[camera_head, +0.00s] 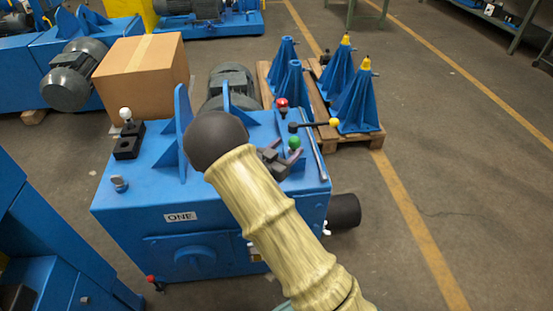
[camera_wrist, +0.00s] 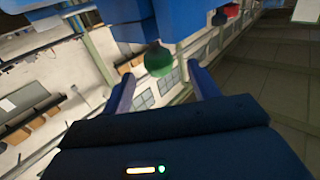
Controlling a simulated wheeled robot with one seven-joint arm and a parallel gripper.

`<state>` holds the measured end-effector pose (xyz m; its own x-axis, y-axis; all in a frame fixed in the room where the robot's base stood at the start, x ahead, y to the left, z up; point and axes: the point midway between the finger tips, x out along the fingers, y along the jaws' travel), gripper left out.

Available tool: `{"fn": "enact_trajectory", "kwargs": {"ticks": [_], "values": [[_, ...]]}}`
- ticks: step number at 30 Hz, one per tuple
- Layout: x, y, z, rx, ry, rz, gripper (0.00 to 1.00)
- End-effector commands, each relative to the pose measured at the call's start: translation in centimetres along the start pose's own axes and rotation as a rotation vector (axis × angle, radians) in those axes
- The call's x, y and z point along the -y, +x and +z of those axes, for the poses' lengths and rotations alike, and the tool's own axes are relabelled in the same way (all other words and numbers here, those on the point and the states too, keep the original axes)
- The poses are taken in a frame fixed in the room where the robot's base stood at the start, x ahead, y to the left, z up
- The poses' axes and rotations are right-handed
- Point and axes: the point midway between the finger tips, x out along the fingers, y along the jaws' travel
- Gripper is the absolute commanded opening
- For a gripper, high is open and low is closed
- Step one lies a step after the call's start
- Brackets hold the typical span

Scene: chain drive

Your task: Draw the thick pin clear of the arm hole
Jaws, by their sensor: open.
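A green ball knob (camera_head: 294,143) stands at the right of the blue machine's top, in front of a black lever arm (camera_head: 312,125) with a yellow ball end. A red knob (camera_head: 282,103) stands just behind. I cannot tell which knob belongs to the thick pin; no pin shank or arm hole shows clearly. My gripper (camera_head: 281,160) is close to the green knob, its purple fingers apart. In the wrist view the green knob (camera_wrist: 158,60) appears between the open fingertips (camera_wrist: 160,72), not visibly gripped. The red knob (camera_wrist: 231,9) is beyond, to the right.
The blue machine (camera_head: 130,190) marked ONE has upright blue brackets and a white knob (camera_head: 125,114) on a black block at its left. A cardboard box (camera_head: 142,70) stands behind. Blue stands (camera_head: 355,100) on a pallet are at the back right. Floor at the right is clear.

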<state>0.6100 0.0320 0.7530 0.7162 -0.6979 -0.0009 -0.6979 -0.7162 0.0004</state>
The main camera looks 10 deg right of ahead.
Motion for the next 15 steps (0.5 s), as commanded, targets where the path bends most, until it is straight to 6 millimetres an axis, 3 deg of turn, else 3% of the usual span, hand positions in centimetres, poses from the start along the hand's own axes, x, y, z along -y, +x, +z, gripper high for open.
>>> {"fn": "enact_trajectory", "kwargs": {"ticks": [6, 15], "values": [[-0.1, 3.3, 0.0, -0.002, 0.002, 0.002, 0.6], [0.0, 4.5, 0.0, -0.001, 0.0, 0.001, 0.6]]}}
